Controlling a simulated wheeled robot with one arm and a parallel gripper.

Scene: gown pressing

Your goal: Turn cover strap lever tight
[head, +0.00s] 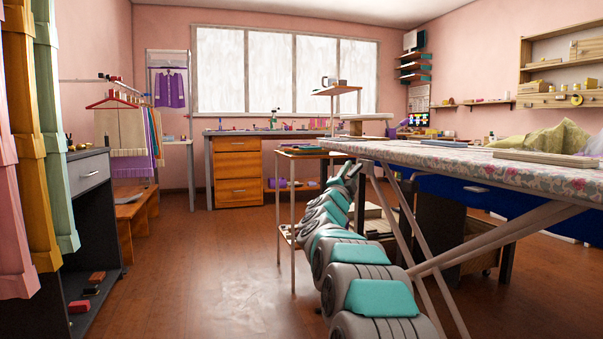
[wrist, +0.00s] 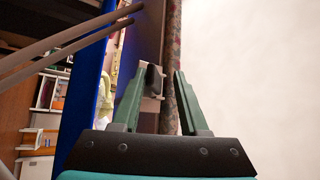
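The ironing board (head: 470,160) with its floral cover stands at the right in the head view. My gripper (head: 350,168) is at the board's near left end, by its edge. In the wrist view my gripper (wrist: 160,73) is open, with a clear gap between the two green fingers. The floral cover edge (wrist: 172,55) runs beyond the gap, close to the right finger. A small dark block (wrist: 153,80) shows between the fingers, beside the board's edge. It may be the strap lever, but I cannot tell for sure. No contact with it is visible.
The board's crossed metal legs (head: 405,225) stand right of my arm. A small wooden side table (head: 298,153) is just behind my gripper. A dark cabinet (head: 90,200) and hanging fabrics stand at the left. The floor (head: 205,270) between is clear.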

